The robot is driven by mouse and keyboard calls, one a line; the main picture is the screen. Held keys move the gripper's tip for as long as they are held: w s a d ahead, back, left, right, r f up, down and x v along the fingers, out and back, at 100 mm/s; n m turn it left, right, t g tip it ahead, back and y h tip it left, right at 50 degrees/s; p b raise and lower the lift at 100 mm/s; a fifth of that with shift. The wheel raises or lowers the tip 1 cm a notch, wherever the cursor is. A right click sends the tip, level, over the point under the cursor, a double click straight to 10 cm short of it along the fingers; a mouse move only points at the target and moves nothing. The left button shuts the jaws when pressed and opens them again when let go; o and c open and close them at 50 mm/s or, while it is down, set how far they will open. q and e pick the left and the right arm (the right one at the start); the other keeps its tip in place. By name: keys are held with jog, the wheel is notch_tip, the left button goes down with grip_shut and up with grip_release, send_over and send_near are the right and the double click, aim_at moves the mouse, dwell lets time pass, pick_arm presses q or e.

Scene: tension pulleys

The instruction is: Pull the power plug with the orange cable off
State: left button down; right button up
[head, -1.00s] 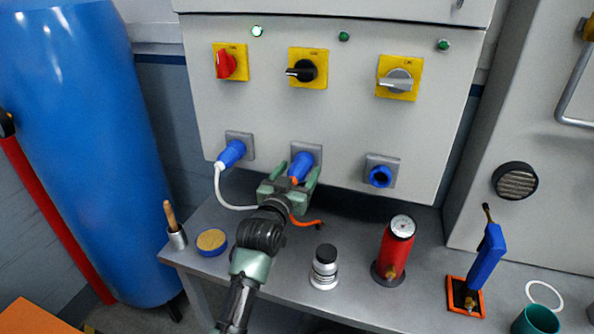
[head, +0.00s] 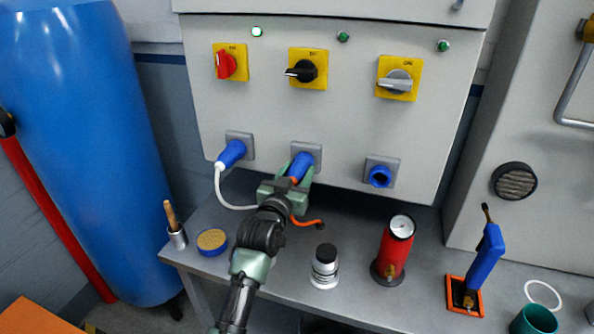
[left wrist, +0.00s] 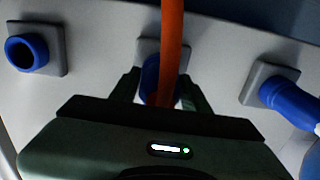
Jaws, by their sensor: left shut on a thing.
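The blue power plug with the orange cable (head: 300,165) sits at the middle socket (head: 313,151) of the grey cabinet. My left gripper (head: 299,178) is shut on this plug, with one finger on each side of it. In the left wrist view the blue plug (left wrist: 149,78) shows between the two fingers (left wrist: 158,92), partly hidden by the orange cable (left wrist: 172,45) that runs upward across it. In the head view the orange cable (head: 308,222) hangs below the gripper onto the bench. Whether the plug is fully seated cannot be told. My right gripper is not in view.
A blue plug with a white cable (head: 231,154) is in the left socket. The right blue socket (head: 380,176) is empty. On the bench (head: 350,310) stand a black-capped container (head: 325,267), a red cylinder with a gauge (head: 394,250) and a yellow-topped tin (head: 212,241).

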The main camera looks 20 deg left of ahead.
pick_arm(q)
jog(key=shift+s, duration=0.15)
jog(key=shift+s+a+r+p, duration=0.15)
jog(key=shift+s+p, duration=0.35)
jog(key=shift+s, duration=0.3)
jog(key=shift+s+p, duration=0.3)
jog(key=shift+s, duration=0.05)
jog(key=shift+s+p, duration=0.8)
jog(key=shift+s, duration=0.9)
